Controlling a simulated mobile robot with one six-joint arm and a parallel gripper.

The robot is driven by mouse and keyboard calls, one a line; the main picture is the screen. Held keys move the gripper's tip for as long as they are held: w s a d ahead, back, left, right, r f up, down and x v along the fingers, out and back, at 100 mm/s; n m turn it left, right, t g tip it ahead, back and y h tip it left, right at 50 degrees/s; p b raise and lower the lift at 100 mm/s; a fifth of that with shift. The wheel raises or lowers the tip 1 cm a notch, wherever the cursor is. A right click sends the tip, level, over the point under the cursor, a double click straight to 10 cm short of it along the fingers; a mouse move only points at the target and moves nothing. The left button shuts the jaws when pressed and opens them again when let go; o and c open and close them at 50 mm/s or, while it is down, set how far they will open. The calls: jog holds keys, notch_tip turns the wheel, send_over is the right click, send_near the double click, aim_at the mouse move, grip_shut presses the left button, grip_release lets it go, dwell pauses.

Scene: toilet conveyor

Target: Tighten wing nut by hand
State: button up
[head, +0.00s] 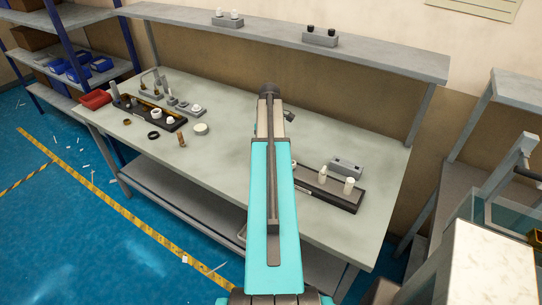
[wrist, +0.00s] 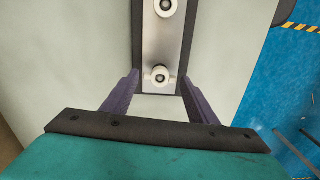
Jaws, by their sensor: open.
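A white wing nut (wrist: 158,76), with a dark centre and small side wings, sits on a pale metal strip (wrist: 159,48) with dark edges in the wrist view. My gripper (wrist: 158,84) is open, its two purple fingers apart on either side of the wing nut in the picture. I cannot tell how far above it they are; no contact shows. A second white round piece (wrist: 165,7) is at the top edge of the wrist view. In the head view my own arm hides the gripper and what lies below it.
The workbench (head: 225,155) has a dark tray (head: 315,190) with white upright parts at right, beside a grey block (head: 346,167). Another dark tray (head: 130,105), a red bin (head: 96,99) and small loose parts are at left. A raised shelf (head: 370,54) runs along the back.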

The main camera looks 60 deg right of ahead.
jog(key=shift+f, duration=0.6)
jog(key=shift+c, duration=0.3)
jog(key=c, duration=0.7)
jog(key=shift+m, duration=2.4)
jog(key=shift+m, duration=2.3)
